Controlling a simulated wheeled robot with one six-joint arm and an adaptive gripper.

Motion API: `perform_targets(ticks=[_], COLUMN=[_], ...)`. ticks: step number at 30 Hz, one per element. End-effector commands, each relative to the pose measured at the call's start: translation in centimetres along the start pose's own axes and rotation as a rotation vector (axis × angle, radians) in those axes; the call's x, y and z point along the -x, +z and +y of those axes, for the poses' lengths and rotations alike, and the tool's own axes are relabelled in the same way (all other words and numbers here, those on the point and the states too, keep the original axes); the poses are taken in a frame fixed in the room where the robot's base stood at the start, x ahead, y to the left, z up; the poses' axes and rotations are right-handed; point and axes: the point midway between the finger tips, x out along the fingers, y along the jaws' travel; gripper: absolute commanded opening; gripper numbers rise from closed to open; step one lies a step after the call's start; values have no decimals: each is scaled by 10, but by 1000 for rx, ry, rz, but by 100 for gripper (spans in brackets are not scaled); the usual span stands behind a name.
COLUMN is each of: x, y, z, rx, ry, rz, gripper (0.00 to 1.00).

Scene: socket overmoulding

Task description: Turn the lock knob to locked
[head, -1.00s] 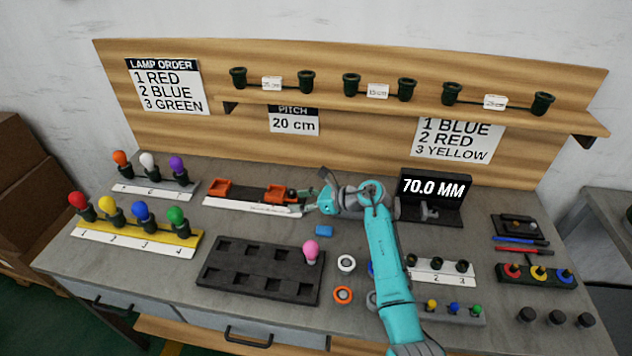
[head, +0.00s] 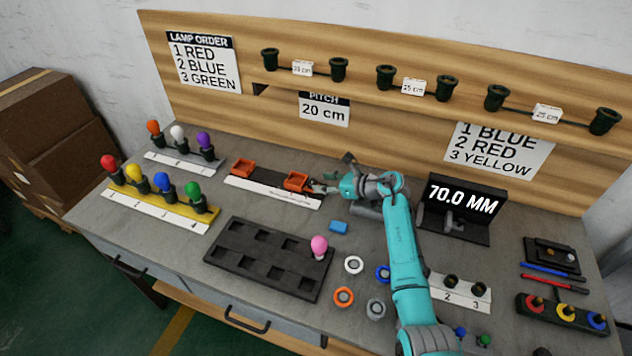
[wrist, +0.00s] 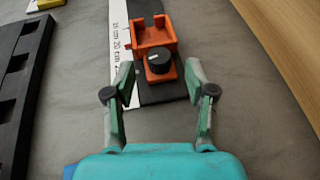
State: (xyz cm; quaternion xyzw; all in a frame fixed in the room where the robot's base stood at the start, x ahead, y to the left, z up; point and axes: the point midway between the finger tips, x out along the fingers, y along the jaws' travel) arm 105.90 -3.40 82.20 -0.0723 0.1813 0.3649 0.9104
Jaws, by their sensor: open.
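The lock knob (wrist: 159,62) is a round black knob with a small pale mark on its top. It sits on the near end of an orange sliding block (wrist: 154,36) on a dark rail with a white printed scale (wrist: 119,48). In the head view the orange block (head: 297,181) is at the right end of the rail. My gripper (wrist: 160,72) is open, with one green-grey finger on each side of the knob and gaps between. In the head view my gripper (head: 318,187) is beside that block; the knob cannot be made out there.
A second orange block (head: 243,168) sits at the rail's left end. A black tray (head: 235,258) with a pink bulb (head: 319,246) lies in front. A display (head: 463,201) reading 70.0 MM stands to the right.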

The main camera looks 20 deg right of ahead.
Motion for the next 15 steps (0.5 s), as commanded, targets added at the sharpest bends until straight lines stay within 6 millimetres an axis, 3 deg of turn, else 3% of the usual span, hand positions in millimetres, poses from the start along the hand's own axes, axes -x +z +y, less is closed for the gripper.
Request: perform_targets(ticks=[6,15], x=[-28,-37], y=[1,0], z=[0,0], rx=[1,1], ry=[1,-1], rz=[0,0], gripper=[55,55])
